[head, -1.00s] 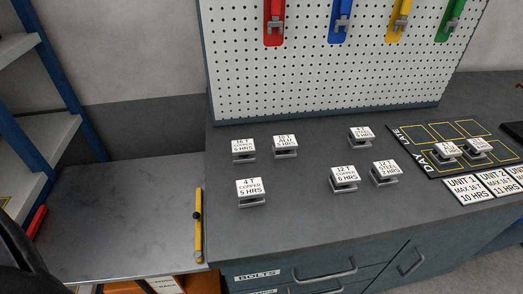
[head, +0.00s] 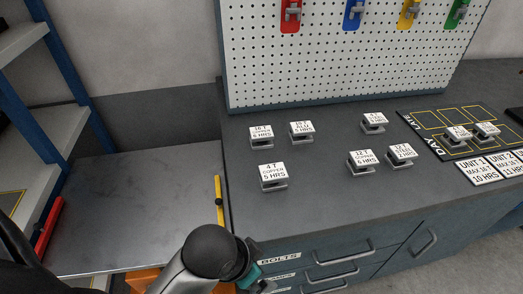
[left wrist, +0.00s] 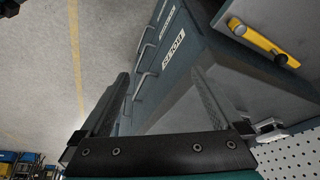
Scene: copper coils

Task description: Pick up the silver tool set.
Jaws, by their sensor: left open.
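I cannot make out a thing that is plainly a silver tool set. Several small silver stands with white label plates sit on the grey bench, among them the 4 T copper one (head: 272,175), the 12 T copper one (head: 361,160) and the 16 T copper one (head: 260,134). Silver clips sit on coloured holders, such as the red one (head: 290,15), on the pegboard. My left gripper (left wrist: 160,76) is open with nothing between its fingers, in front of the drawers. In the head view only part of it shows at the bottom edge. My right gripper is not in view.
A drawer cabinet with a BOLTS label (head: 279,258) and protruding handles fronts the bench (head: 320,205). A yellow bar (head: 219,200) with a black knob stands at its left end, beside a lower, bare metal table (head: 130,205). A blue-framed shelf (head: 60,90) is at far left.

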